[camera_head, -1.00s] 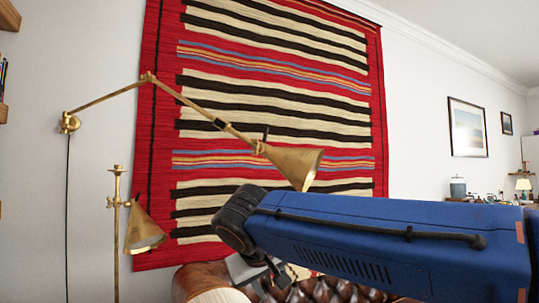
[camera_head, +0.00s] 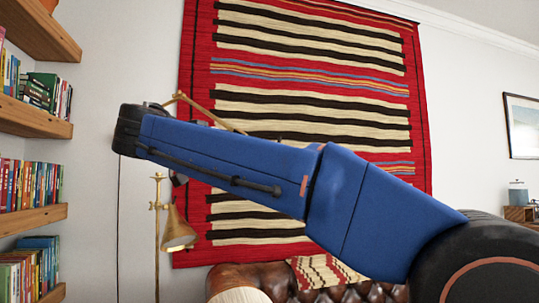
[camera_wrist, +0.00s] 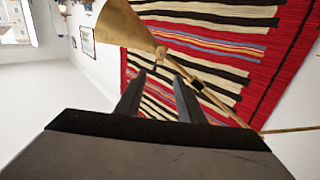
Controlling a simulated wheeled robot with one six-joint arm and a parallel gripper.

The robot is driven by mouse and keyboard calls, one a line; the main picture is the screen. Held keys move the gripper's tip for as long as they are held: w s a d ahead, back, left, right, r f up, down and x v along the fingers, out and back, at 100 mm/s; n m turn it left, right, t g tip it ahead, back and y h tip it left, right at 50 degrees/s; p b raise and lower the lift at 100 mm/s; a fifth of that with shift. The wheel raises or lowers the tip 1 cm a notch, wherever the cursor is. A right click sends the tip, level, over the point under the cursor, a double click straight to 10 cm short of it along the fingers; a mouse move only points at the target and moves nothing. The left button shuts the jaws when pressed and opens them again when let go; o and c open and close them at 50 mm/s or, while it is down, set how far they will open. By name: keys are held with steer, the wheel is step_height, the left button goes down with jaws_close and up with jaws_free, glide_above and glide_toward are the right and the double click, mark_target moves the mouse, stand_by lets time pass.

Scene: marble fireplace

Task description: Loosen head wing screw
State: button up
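In the wrist view, the brass cone of the wall lamp head (camera_wrist: 128,26) is at the upper left, beyond my fingers. A small piece at its neck joint (camera_wrist: 158,60) may be the head wing screw; it is too small to be sure. My gripper (camera_wrist: 157,77) is open and empty, its two dark fingers pointing toward this joint. I cannot tell how far off the joint is. In the head view, part of the brass lamp arm (camera_head: 184,100) shows above my blue arm, which hides the lamp head.
A second brass lamp (camera_head: 177,232) stands at lower left in the head view. Bookshelves (camera_head: 36,120) are at the left. A striped rug (camera_head: 310,60) hangs on the wall behind, above a brown leather sofa (camera_head: 240,278).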

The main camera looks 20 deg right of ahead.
steer(key=x, duration=1.7)
steer(key=shift+f, duration=0.2)
jaws_close()
